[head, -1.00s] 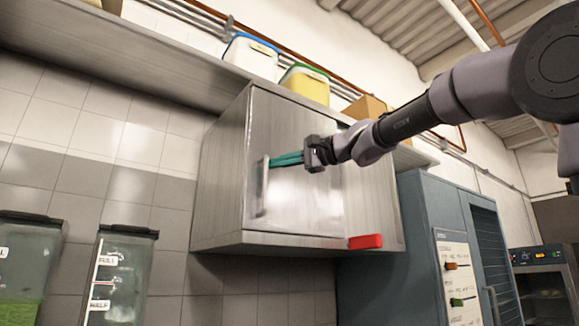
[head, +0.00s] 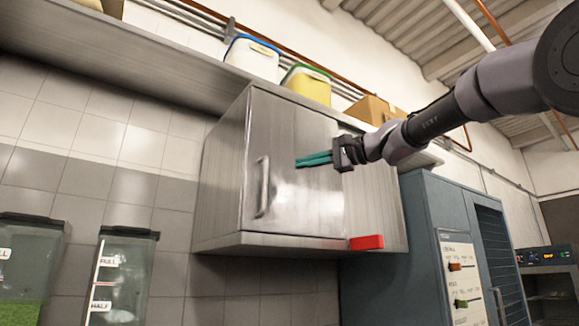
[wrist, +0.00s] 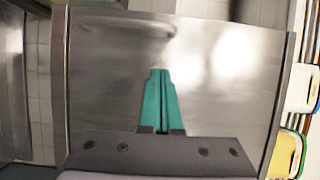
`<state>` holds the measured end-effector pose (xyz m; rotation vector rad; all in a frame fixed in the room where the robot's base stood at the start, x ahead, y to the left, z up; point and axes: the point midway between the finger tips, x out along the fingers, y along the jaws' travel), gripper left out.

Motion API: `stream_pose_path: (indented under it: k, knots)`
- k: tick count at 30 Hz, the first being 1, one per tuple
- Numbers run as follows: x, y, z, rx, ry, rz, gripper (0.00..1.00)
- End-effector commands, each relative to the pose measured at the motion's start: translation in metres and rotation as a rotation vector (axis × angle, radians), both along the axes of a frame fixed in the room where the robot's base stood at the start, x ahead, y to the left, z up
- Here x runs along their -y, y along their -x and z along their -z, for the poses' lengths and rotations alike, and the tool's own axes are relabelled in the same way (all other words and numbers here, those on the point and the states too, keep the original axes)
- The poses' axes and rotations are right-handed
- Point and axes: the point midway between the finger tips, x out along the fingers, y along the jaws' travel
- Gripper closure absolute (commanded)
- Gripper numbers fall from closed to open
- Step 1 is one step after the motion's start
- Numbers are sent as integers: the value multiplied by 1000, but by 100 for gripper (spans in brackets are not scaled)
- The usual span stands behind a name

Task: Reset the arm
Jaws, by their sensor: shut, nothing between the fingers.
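My gripper (head: 299,162) has two teal fingers that are shut together with nothing between them. It is in front of the steel wall cabinet (head: 225,185), to the right of the cabinet's door handle (head: 262,187) and apart from it. The cabinet door (head: 290,205) looks closed. In the wrist view the shut fingers (wrist: 159,72) point at the door face, and the handle (wrist: 125,27) lies beyond the tips at the top. My arm reaches in from the upper right.
A red block (head: 366,242) is at the cabinet's lower edge. White (head: 251,58) and yellow (head: 307,86) tubs and a cardboard box (head: 372,110) stand above. A blue-grey appliance (head: 400,260) stands at right. Dark-lidded containers (head: 120,280) are at lower left.

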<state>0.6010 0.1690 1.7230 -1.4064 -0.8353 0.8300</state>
Motion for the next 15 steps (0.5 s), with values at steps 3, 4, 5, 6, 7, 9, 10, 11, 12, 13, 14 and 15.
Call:
stream_pose_path:
  k: [3, 4, 5, 6, 7, 9, 10, 11, 12, 13, 14, 15]
  knots:
    - [21, 10, 1, 0, 1, 3, 100]
    - [25, 12, 1, -1, 0, 3, 100]
    - [28, 14, 1, -2, 0, 3, 100]
    - [32, 16, 1, -2, 0, 3, 100]
    - [35, 17, 1, -2, 0, 3, 100]
    - [39, 19, 1, -4, 0, 2, 100]
    - [40, 20, 1, -3, 1, 2, 100]
    - [41, 21, 1, -3, 1, 2, 100]
    - [42, 21, 2, -3, 1, 2, 100]
    - [42, 21, 2, -3, 1, 2, 100]
    - [42, 21, 2, -3, 1, 2, 100]
    - [42, 21, 2, -3, 1, 2, 100]
